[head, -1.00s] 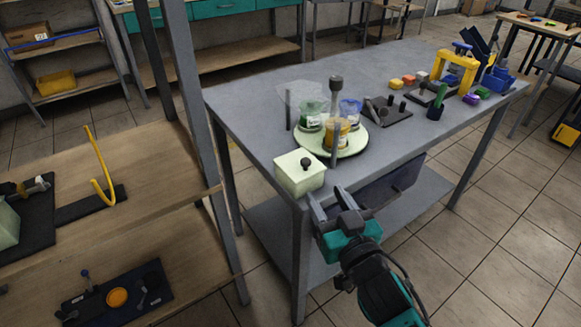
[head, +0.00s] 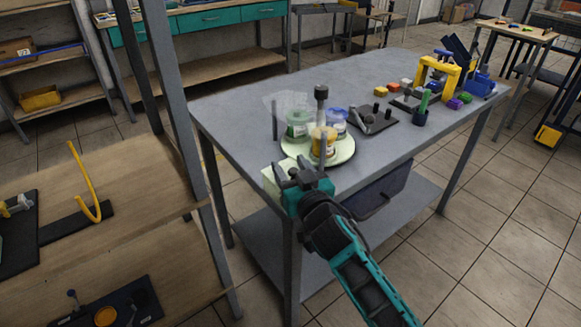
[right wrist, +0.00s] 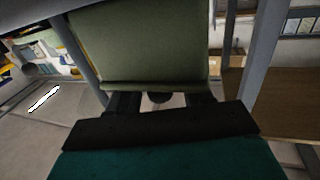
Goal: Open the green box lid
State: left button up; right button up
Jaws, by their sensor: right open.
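The pale green box (head: 269,184) stands at the near left corner of the grey table, mostly hidden behind my right gripper (head: 294,170) in the head view. In the right wrist view the box (right wrist: 140,45) fills the upper middle, and its lid edge runs just beyond the fingers. The lid's dark knob (right wrist: 160,97) shows between the two fingers of my right gripper (right wrist: 161,103). These fingers are open, with gaps on both sides of the knob. The lid looks closed, though much of it is hidden. My left gripper is not in view.
A round pale tray (head: 340,157) with several jars and a dark upright tool stands just behind the box. Dark fixtures (head: 374,122), coloured blocks and a yellow frame (head: 440,70) lie farther right. A grey post (head: 180,120) rises left of the table (head: 235,105).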

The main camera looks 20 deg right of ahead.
jog(key=shift+w, duration=0.25)
jog(key=shift+c, duration=0.5)
grip_shut()
